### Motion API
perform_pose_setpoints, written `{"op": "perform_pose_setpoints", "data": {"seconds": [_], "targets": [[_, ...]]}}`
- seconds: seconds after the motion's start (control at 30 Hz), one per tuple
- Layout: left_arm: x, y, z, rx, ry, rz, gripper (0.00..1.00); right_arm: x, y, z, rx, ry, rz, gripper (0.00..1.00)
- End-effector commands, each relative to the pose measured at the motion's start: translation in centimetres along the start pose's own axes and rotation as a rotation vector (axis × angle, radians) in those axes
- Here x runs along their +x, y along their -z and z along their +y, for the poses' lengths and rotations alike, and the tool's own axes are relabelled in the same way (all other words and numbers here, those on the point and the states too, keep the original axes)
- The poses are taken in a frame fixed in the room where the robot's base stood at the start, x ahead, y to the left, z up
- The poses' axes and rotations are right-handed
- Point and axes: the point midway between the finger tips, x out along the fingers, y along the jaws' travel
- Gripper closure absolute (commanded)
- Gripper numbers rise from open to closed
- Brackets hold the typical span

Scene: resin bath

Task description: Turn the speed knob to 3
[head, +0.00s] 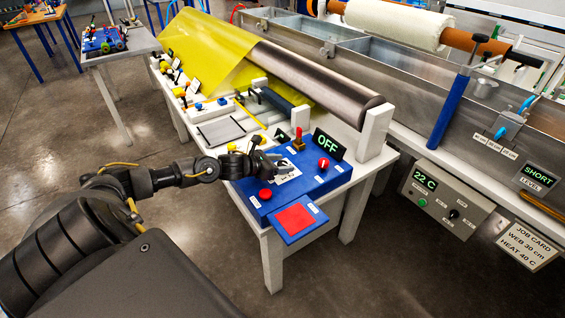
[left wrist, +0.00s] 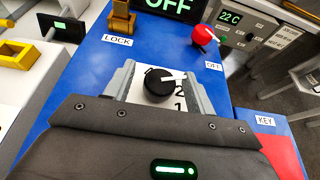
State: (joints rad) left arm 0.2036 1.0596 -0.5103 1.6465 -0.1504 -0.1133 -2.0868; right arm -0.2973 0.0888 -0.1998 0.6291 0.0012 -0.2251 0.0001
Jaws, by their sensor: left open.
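The speed knob (left wrist: 158,85) is black with a white pointer, on a white dial plate on the blue control box (head: 335,178). In the left wrist view its pointer points right; the numerals 2 and 1 show below the pointer and the other numerals are hidden. The white dial plate (head: 288,178) also shows in the head view, where my gripper covers the knob. My left gripper (head: 279,164) is open over the dial. In the left wrist view its grey fingers (left wrist: 158,92) stand on either side of the knob, with gaps visible. My right gripper is not in view.
A roller (head: 320,85) with yellow film stands behind. A temperature panel (head: 440,200) reads 22 C.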

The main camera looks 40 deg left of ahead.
Motion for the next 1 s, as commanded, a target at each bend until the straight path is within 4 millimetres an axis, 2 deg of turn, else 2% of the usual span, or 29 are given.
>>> {"op": "perform_pose_setpoints", "data": {"seconds": [0.2,0.4,0.73,1.0], "targets": [[0.8,0.0,-0.1,0.0,0.001,0.001,0.45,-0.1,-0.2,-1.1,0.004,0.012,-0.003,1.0],[0.8,0.0,-0.1,0.0,0.001,0.001,0.45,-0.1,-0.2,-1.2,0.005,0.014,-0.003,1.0],[0.8,0.0,0.0,0.0,0.0,0.001,0.88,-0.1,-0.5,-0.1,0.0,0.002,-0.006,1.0],[0.8,0.1,-0.1,-0.01,-0.023,0.001,0.89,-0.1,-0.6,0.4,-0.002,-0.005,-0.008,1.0]]}}
